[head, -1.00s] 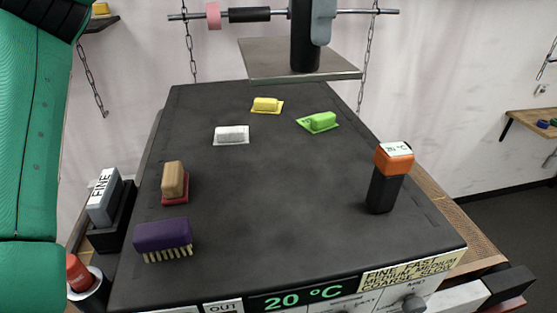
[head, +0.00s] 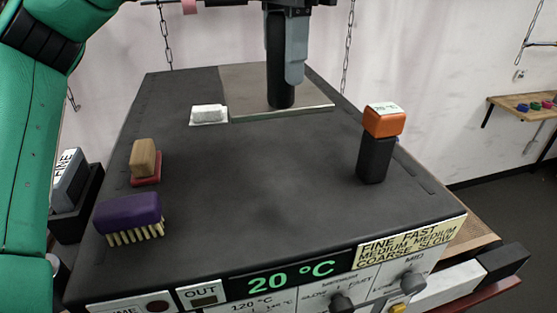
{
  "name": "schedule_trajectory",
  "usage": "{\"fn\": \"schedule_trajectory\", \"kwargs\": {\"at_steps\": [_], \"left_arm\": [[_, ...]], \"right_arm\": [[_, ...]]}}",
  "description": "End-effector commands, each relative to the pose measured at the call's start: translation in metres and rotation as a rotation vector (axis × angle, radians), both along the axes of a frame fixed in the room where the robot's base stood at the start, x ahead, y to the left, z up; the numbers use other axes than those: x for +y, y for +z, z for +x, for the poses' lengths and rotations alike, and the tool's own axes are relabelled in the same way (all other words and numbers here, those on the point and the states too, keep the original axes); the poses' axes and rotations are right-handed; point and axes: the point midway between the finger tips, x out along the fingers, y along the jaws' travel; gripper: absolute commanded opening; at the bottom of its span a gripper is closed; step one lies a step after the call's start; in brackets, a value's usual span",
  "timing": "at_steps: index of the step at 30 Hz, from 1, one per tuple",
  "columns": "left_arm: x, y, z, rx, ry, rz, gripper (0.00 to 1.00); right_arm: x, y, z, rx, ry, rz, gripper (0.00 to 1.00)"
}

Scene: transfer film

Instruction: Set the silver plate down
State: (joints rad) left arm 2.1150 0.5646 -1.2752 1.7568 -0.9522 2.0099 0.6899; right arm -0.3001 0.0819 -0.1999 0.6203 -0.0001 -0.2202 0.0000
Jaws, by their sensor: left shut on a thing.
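The silver plate (head: 235,84) is a flat, square metal sheet with an upright black handle (head: 279,92). It lies level over the far part of the dark slab top (head: 250,185). I cannot tell whether it touches what is below it. It hides the yellow and green blocks seen earlier. My left gripper (head: 287,68) is at the top of the view, its grey finger alongside the handle, shut on it. A white block (head: 208,113) sits on the slab at the plate's left front corner, uncovered. My right gripper is not in view.
A wooden block on a red base (head: 145,158) and a purple brush (head: 129,216) stand at the slab's left. An orange-topped black post (head: 376,155) stands at the right. The slab's middle is clear. The front panel (head: 290,275) reads 20 °C.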

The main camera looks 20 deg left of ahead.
Motion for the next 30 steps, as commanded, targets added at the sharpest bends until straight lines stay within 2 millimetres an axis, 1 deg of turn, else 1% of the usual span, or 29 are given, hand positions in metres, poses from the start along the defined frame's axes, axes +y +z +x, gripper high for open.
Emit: {"fn": "schedule_trajectory", "kwargs": {"at_steps": [1,11,15,18,25,30], "left_arm": [[0.000,-0.011,0.000,0.003,-0.001,-0.001,0.00],[0.000,-0.067,0.000,0.003,-0.001,-0.002,0.00],[0.001,-0.091,0.000,0.002,0.001,0.001,0.00],[0.001,-0.103,0.000,0.000,0.003,-0.001,0.00],[0.000,-0.119,0.000,0.001,0.002,-0.001,0.00],[0.001,-0.145,0.000,0.001,0.002,0.001,0.00]], "right_arm": [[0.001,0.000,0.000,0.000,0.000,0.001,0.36],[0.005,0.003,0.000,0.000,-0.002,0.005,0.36],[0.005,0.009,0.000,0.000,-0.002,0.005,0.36],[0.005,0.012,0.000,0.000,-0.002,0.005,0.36],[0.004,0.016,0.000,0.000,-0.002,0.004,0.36],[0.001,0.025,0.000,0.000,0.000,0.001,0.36]]}}
